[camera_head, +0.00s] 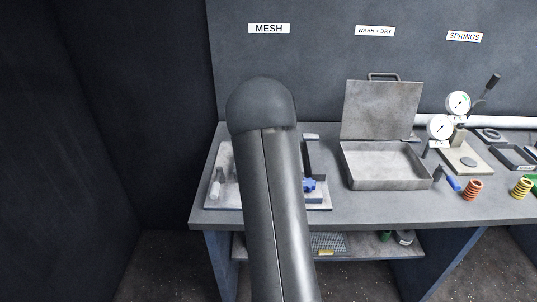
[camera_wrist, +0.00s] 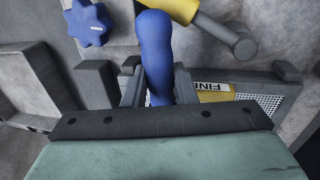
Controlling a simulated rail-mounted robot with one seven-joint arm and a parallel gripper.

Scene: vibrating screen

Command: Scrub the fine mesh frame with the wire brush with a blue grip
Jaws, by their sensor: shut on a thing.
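In the wrist view my gripper (camera_wrist: 157,92) is shut on the blue grip (camera_wrist: 154,45) of the wire brush, which stands up between the fingers. The brush's bristles are hidden. The fine mesh frame (camera_wrist: 262,92), a grey frame with perforated mesh and a yellow "FINE" label, lies just right of the fingers. Part of it is covered by the gripper, and I cannot tell whether the brush touches it. In the head view my arm hides the gripper, the brush and much of the station under the MESH sign.
A blue star knob (camera_wrist: 87,23) and a yellow-and-grey rod (camera_wrist: 215,27) are near the gripper. On the bench, an open metal box (camera_head: 385,165) stands right of the mesh station; dial gauges (camera_head: 458,104) and coil springs (camera_head: 473,190) are farther right. A shelf (camera_head: 375,245) is below.

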